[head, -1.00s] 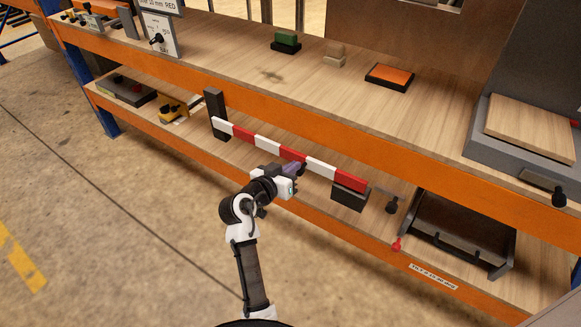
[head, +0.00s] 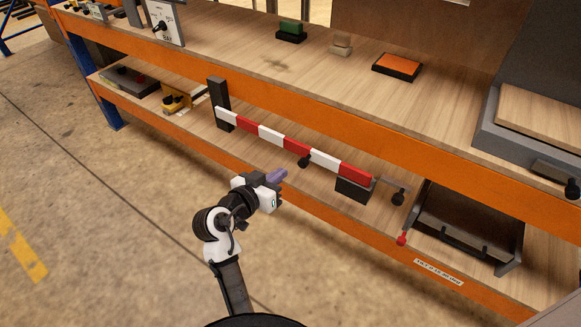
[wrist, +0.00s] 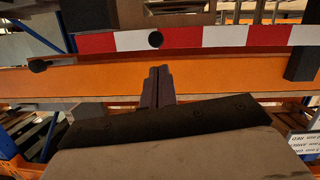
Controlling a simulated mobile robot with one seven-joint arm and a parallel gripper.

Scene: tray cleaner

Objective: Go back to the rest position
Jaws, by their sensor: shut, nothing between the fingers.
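My gripper (head: 280,174) is shut and empty in the head view, in front of the lower shelf's front edge. In the wrist view its two dark fingers (wrist: 157,86) lie together against the orange beam behind them. A red and white striped barrier bar (head: 297,147) lies beyond the gripper, apart from it, between a dark post (head: 219,104) and a dark block (head: 352,190). A black knob (head: 304,161) sits at the bar's middle. The bar (wrist: 200,39) crosses the top of the wrist view, with the knob (wrist: 155,40) on it.
The orange upper beam (head: 330,140) and lower beam (head: 340,232) run along the shelf fronts. A dark tray (head: 470,228) and a red knob (head: 402,238) are at right. A yellow item (head: 177,104) is on the lower shelf at left. The floor (head: 110,220) at left is clear.

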